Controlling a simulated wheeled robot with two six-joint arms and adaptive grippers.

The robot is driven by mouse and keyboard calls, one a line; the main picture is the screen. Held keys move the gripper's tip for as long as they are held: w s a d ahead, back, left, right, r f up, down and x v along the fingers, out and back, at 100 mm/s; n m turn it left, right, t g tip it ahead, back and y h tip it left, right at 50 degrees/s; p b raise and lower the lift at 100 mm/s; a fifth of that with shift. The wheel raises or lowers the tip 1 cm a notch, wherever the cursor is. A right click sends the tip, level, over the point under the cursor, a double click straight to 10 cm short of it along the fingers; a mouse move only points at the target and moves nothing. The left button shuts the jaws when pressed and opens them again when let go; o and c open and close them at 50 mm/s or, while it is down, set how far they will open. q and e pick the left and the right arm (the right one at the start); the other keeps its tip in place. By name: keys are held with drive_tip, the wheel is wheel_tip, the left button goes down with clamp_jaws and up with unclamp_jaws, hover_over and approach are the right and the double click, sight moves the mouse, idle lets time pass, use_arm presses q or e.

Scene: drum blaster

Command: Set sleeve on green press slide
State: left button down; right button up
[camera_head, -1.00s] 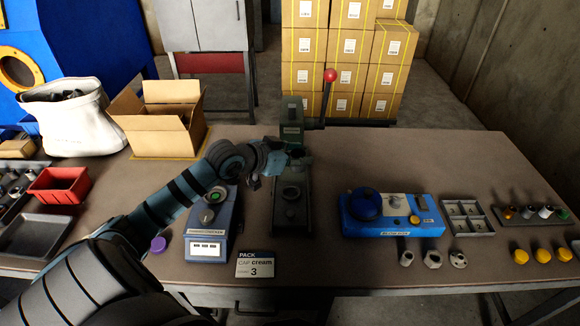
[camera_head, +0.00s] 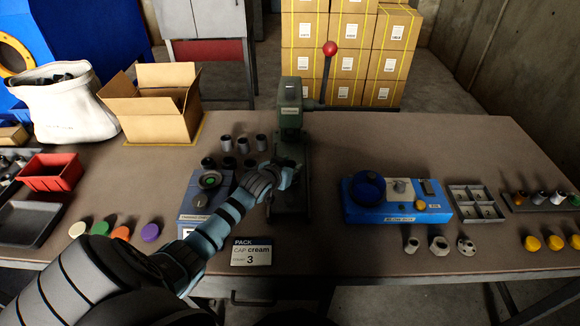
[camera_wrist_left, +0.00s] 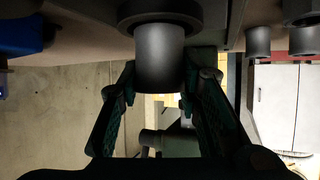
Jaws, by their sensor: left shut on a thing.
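The green press (camera_head: 291,112) stands at the middle of the table with its slide (camera_head: 290,205) running toward me. My left gripper (camera_head: 284,178) is over the slide, in front of the press column. The left wrist view, which looks upside down, shows the gripper (camera_wrist_left: 160,82) shut on a dark grey cylindrical sleeve (camera_wrist_left: 160,58). The sleeve's end meets a wider dark round seat (camera_wrist_left: 160,13), apparently on the slide; I cannot tell whether it is fully seated. In the head view the held sleeve is hidden by the gripper. My right gripper is not in view.
Several loose sleeves (camera_head: 243,145) stand left of the press. A blue-grey tester (camera_head: 205,200) is beside my arm, and a card (camera_head: 251,252) lies in front. A blue device (camera_head: 395,201) stands to the right. The press's red-knobbed lever (camera_head: 330,49) rises at the back.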

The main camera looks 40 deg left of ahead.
use_arm(q)
drive_tip(key=shift+s+r, duration=0.15)
idle(0.4)
drive_tip(key=shift+p, duration=0.5)
idle(0.4)
drive_tip(key=shift+f, duration=0.6)
idle(0.4)
drive_tip(key=c, duration=1.4)
unclamp_jaws()
drive_tip(key=shift+c, duration=0.2)
drive_tip(key=shift+s, duration=0.1)
